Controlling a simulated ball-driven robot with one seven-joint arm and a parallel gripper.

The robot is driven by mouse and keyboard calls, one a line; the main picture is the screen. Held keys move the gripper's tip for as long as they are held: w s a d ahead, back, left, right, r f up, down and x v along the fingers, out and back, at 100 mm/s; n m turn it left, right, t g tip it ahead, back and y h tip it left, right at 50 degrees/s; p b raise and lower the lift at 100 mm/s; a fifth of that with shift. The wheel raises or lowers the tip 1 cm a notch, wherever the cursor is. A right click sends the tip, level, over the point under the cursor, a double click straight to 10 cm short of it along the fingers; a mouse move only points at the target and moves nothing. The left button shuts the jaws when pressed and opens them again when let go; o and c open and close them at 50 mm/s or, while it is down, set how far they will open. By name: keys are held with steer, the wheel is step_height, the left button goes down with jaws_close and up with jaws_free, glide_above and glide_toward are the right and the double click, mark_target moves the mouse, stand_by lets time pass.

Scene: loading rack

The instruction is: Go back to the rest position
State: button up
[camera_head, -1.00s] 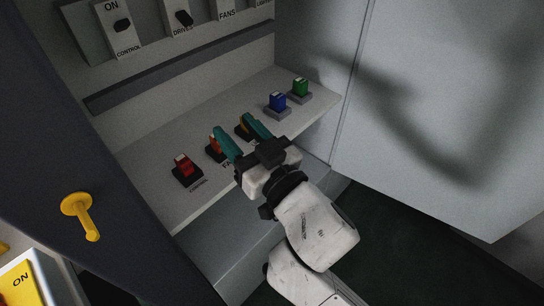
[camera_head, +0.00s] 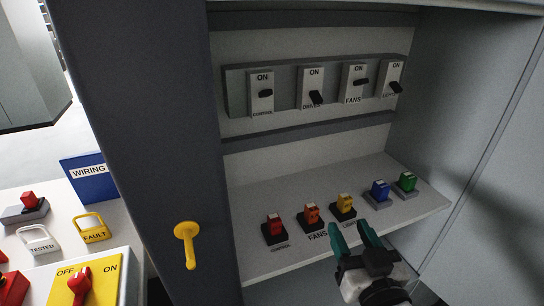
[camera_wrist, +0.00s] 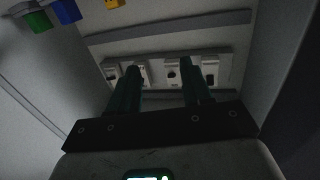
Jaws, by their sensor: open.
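My gripper (camera_head: 356,236) is at the lower right of the head view, in front of the cabinet's lower shelf. Its two teal fingers are apart with nothing between them. The fingers also show in the wrist view (camera_wrist: 160,85), spread and empty, with the switch panel beyond them. The yellow block (camera_head: 345,206) stands on the shelf just behind the fingertips, apart from them as far as I can tell. The rest position itself is not marked in view.
Above is a switch panel (camera_head: 236,92). A bench with padlocks stands left.

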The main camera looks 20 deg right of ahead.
steer(key=s+d+f+g, duration=0.2)
steer(key=s+f+g, duration=0.2)
steer(key=f, duration=0.5)
steer(key=s+d+f+g, duration=0.25)
steer(key=f+g, duration=0.25)
steer(key=f, duration=0.3)
steer(key=s+a+f+n+g+y, duration=0.1)
steer(key=s+f+g+y, duration=0.1)
steer(key=s+f, duration=0.3)
steer(key=s+a+f+n+g+y, duration=0.1)
steer(key=s+a+f+g, duration=0.1)
steer(key=s+f+g, duration=0.3)
steer(key=s, duration=0.4)
steer(key=shift+s+a+f+y, duration=0.15)
steer(key=shift+a+f+y, duration=0.15)
steer(key=shift+y, duration=0.1)
